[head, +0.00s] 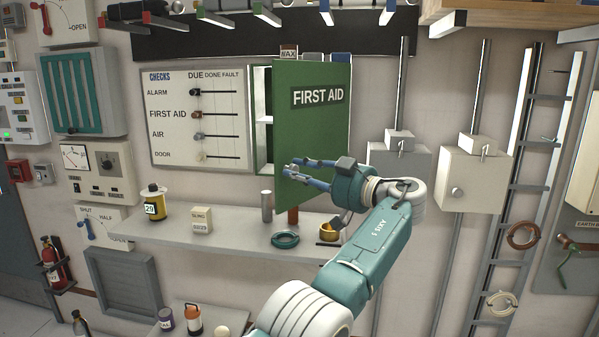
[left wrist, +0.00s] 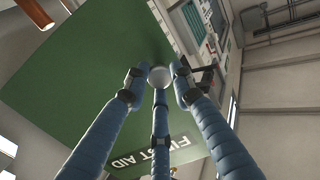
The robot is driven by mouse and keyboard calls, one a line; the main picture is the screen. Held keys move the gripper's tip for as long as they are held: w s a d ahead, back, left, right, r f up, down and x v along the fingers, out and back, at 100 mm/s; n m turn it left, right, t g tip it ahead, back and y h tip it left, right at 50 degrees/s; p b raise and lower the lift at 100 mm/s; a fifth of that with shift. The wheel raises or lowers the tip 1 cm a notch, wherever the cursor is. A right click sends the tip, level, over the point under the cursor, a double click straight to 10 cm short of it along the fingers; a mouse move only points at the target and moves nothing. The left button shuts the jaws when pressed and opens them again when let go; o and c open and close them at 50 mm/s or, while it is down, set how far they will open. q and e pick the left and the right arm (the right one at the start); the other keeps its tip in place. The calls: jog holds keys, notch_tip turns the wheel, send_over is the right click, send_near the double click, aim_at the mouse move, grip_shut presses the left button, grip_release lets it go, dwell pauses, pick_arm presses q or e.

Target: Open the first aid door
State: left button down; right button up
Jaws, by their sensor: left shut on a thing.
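The green first aid door (head: 315,130) stands partly open in the head view, its left edge swung out from the wall. A strip of the first aid cabinet (head: 263,95) with pale shelves shows behind that edge. My left gripper (head: 291,171) is at the door's lower left. In the left wrist view, its blue fingers (left wrist: 160,75) are closed around a round pale knob (left wrist: 159,77) on the green door face. The door's lettering also shows there (left wrist: 155,155). Most of the cabinet's inside is hidden by the door. My right gripper is not in view.
A shelf (head: 190,239) runs below the door, with a yellow canister (head: 154,203), a small box (head: 202,220), a grey cylinder (head: 267,206) and a teal ring (head: 285,240). A checks board (head: 198,115) is left of the cabinet. Grey boxes (head: 470,178) and a ladder (head: 525,170) stand right.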

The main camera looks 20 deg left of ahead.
pick_arm(q)
jog(key=shift+d+r, duration=0.25)
jog(key=shift+r, duration=0.25)
jog(key=c, duration=1.5)
grip_release()
jog(key=shift+o, duration=0.2)
jog(key=shift+d+f, duration=0.25)
jog(key=v, duration=0.7)
jog(key=shift+d, duration=0.15)
jog(key=shift+r, duration=0.15)
jog(key=shift+c, duration=0.5)
